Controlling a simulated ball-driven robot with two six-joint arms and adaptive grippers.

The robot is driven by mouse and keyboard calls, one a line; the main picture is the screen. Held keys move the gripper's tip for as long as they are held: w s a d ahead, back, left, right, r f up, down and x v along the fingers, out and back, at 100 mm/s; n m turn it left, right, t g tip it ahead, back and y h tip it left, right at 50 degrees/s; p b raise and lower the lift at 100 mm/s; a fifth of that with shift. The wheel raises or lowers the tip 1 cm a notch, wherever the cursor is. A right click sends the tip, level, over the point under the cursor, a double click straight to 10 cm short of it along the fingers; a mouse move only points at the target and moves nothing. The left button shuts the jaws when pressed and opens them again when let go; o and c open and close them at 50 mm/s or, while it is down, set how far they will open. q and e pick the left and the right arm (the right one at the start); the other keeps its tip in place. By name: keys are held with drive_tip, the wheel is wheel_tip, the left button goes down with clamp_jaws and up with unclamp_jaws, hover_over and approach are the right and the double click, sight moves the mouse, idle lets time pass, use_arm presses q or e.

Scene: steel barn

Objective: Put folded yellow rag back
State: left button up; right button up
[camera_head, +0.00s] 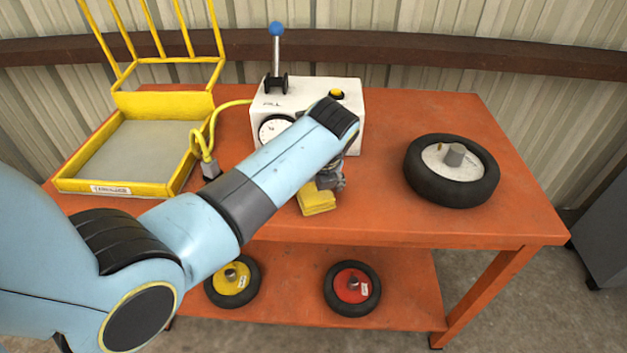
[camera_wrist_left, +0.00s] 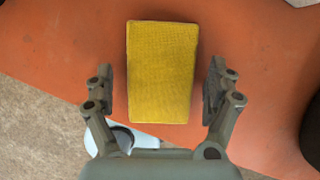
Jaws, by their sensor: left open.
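The folded yellow rag (camera_head: 316,201) lies on the orange table near its front edge, partly hidden by my left arm in the head view. In the left wrist view the rag (camera_wrist_left: 162,72) is a flat rectangle on the orange top. My left gripper (camera_head: 328,180) is above the rag, and its fingers are partly hidden by the wrist. In the wrist view my left gripper (camera_wrist_left: 158,92) is open, with one finger on each side of the rag and a gap on both sides. My right gripper is not in view.
A yellow-framed tray (camera_head: 120,189) stands at the table's left. A white box (camera_head: 345,93) with a dial and blue-knobbed lever stands behind my arm. A black wheel (camera_head: 451,170) lies at right. Two small wheels, yellow-hubbed (camera_head: 232,281) and red-hubbed (camera_head: 352,288), lie on the lower shelf.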

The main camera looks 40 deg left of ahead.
use_arm(q)
drive_tip(key=p+v, duration=0.2)
drive_tip(key=v, duration=1)
drive_tip(key=shift+a, duration=0.15)
